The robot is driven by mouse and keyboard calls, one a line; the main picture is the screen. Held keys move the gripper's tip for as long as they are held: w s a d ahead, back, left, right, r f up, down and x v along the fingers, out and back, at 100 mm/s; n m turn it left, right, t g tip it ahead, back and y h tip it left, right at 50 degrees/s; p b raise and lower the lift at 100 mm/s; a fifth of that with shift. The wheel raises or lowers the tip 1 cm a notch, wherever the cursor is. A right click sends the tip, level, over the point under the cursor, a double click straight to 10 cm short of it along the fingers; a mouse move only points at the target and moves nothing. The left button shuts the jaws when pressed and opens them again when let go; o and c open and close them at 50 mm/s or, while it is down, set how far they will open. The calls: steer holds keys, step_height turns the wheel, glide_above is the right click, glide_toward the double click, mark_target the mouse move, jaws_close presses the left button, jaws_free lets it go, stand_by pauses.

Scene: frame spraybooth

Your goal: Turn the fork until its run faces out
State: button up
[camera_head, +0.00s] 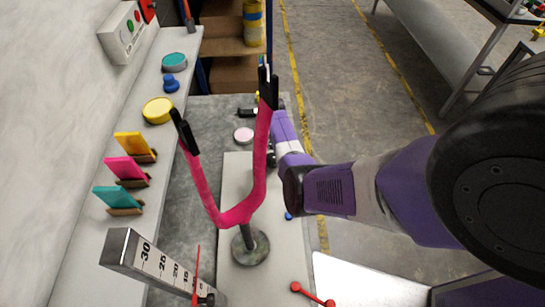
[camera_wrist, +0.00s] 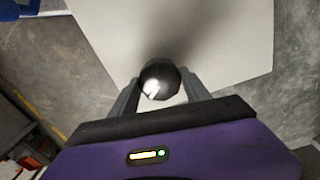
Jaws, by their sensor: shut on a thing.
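The fork (camera_head: 235,215) is bright pink with two upright legs and black tips. It stands on a dark stem over a round metal base (camera_head: 251,247), slightly tilted in the picture. I cannot make out a paint run on the side facing me. My gripper (camera_wrist: 160,88) is shut on a dark, glossy round knob (camera_wrist: 158,72), seen in the wrist view. In the head view my gripper is largely hidden behind the fork's right leg. No pink shows in the wrist view, and I cannot tell how the knob connects to the fork.
A grey board (camera_head: 236,170) lies beneath the fork. At left, a ledge holds yellow, pink and teal cards (camera_head: 127,168) and a yellow tin (camera_head: 157,110). A numbered gauge (camera_head: 150,258) stands at front left. The floor (camera_head: 345,100) beyond is clear.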

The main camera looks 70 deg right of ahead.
mark_target(272, 158)
steer(key=m, duration=0.7)
steer(key=shift+w, duration=0.1)
stand_by(0.5)
steer(key=o, duration=1.4)
steer(key=shift+r, duration=0.15)
step_height(272, 158, up, 8)
steer(key=shift+f+p, duration=0.2)
steer(key=shift+p, duration=0.1)
